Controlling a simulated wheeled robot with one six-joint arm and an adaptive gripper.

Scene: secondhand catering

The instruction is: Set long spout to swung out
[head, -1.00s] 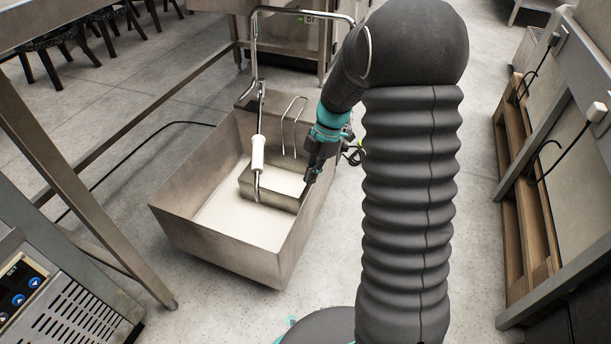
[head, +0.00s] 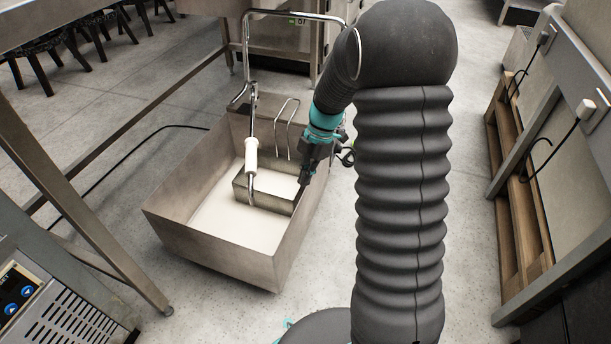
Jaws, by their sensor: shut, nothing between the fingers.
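The long spout looks to be the thin chrome pipe with a white grip (head: 251,157). It comes from the back rim of a steel tub (head: 215,255) and reaches down inside it, its lower end at a small inner steel box (head: 268,199). My gripper (head: 304,181) points down at the tub's right side, near the right end of the inner box. It is shut and empty, to the right of the white grip and apart from it. Its fingertips are small and dark here, and I cannot tell whether they touch the box or tub wall.
A tall chrome hoop (head: 292,14) rises behind the tub. Bent wire hooks (head: 285,125) stand at its back wall. Steel table legs (head: 90,205) stand left, a panel with buttons (head: 20,295) front left, a wooden rack (head: 520,200) right. The floor between tub and rack is partly clear.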

